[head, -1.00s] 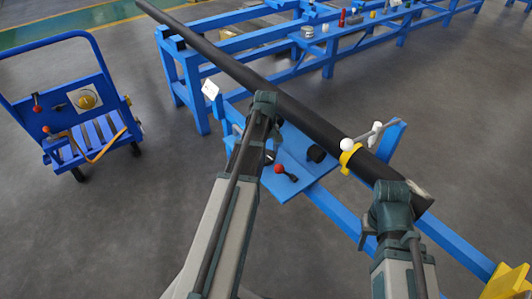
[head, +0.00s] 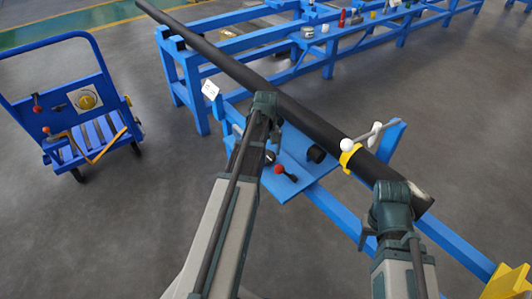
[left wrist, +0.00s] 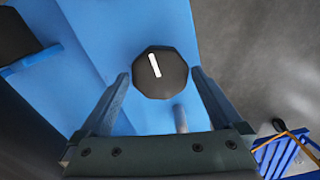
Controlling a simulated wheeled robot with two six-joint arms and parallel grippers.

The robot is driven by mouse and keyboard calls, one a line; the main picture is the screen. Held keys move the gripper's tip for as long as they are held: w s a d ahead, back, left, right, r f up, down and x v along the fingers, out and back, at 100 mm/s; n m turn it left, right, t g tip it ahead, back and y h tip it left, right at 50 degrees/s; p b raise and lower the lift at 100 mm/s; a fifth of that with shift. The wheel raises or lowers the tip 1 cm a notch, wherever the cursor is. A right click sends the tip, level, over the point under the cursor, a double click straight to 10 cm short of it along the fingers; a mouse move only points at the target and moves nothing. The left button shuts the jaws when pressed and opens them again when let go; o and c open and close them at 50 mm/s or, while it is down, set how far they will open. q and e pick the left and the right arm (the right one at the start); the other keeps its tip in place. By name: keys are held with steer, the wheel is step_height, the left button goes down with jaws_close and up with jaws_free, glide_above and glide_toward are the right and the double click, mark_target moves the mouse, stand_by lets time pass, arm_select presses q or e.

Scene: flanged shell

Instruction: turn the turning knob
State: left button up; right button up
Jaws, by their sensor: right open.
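A black, many-sided turning knob (left wrist: 161,78) with a white mark sits on a blue panel (head: 295,150). In the left wrist view its mark leans slightly left of upright. In the head view the knob (head: 269,157) is partly hidden by my left arm. My left gripper (left wrist: 160,73) has its fingers apart, one on each side of the knob, with narrow gaps; I cannot tell whether they touch it. My right gripper (head: 372,238) is open at the lower right, by the near end of the black pipe, its fingers mostly hidden by the wrist.
A red-balled lever (head: 282,170) and a black cylinder (head: 316,154) are on the same panel. A long black pipe (head: 230,70) with a yellow collar (head: 350,157) crosses above it. A blue cart (head: 90,115) stands at left. The grey floor between is clear.

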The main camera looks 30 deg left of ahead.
mark_target(266, 155)
arm_select(q)
steer(key=shift+r, duration=0.1)
step_height(266, 155, up, 14)
steer(key=p, duration=1.3)
steer(key=shift+f+p, duration=0.2)
steer(key=shift+p, duration=0.2)
steer(key=shift+d, duration=0.1)
